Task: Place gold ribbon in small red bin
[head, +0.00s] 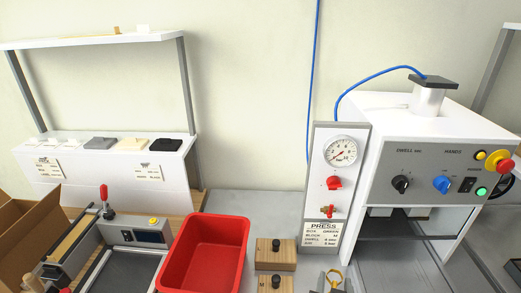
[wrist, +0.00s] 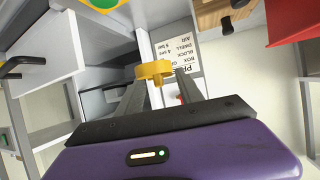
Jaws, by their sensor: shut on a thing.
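The gold ribbon (wrist: 153,71) is a small yellow-gold ring shape between the fingertips of my gripper (wrist: 155,80) in the wrist view. My gripper is shut on it. The small red bin (head: 206,254) is open-topped and looks empty. It stands left of my gripper, and a corner of it (wrist: 290,22) shows at top right in the wrist view.
Wooden blocks with black knobs (head: 276,255) stand between the bin and my gripper. The grey press (head: 430,165) and its gauge panel (head: 338,190) rise behind and right. A machine with a red-knobbed lever (head: 104,195) and a cardboard box (head: 25,230) are left of the bin.

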